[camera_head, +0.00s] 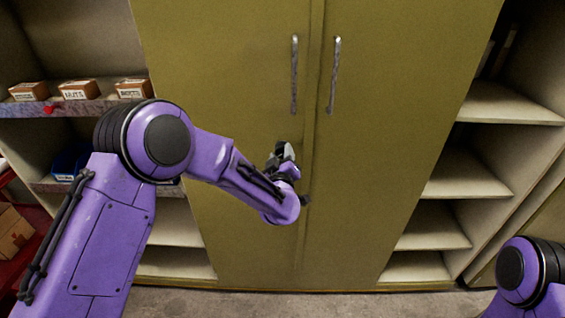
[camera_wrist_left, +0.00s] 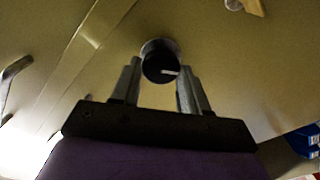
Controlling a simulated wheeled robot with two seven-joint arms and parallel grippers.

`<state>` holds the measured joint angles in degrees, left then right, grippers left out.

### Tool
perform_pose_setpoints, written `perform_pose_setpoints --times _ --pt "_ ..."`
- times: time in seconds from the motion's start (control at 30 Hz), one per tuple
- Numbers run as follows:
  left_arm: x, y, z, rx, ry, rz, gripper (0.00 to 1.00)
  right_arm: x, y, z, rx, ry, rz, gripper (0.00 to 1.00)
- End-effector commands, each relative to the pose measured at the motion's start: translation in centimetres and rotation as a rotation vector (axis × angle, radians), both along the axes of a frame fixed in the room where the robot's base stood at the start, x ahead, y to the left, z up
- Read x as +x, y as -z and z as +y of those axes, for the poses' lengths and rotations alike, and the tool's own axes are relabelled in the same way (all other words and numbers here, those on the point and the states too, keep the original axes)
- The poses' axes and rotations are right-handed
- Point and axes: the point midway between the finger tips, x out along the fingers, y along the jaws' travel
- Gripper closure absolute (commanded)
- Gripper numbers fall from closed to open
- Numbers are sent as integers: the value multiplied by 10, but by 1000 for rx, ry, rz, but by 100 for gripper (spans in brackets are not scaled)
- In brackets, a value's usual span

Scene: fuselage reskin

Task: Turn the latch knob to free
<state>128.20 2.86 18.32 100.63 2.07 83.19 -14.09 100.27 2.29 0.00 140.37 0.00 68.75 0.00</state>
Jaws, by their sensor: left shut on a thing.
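The latch knob (camera_wrist_left: 160,66) is a round black knob with a white pointer mark, on a grey round base on the olive cabinet door (camera_head: 230,60). In the left wrist view its white mark points to the right. My left gripper (camera_wrist_left: 160,80) has one finger on each side of the knob and is shut on it. In the head view my left gripper (camera_head: 284,152) is at the left door, below the handles, and hides the knob. My right gripper is out of view.
Two metal handles, left (camera_head: 294,75) and right (camera_head: 334,75), flank the door seam. Open shelves stand on both sides, with small cartons (camera_head: 79,89) on the left one. A round grey fitting with a tan tab (camera_wrist_left: 250,6) is near the knob.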

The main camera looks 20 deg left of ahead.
Motion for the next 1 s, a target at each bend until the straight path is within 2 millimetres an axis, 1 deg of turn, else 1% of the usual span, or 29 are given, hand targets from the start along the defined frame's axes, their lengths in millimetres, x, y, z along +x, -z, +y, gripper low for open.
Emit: perform_pose_setpoints --times 0.03,0.6,0.8,1.0 --pt "0 5 0 -43 0 -12 86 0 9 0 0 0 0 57" --pt "0 7 2 -560 -1 -160 86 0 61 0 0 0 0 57" --pt "-1 7 2 -708 0 -204 86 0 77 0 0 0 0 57" --pt "-1 6 2 -816 0 -233 86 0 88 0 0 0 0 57"
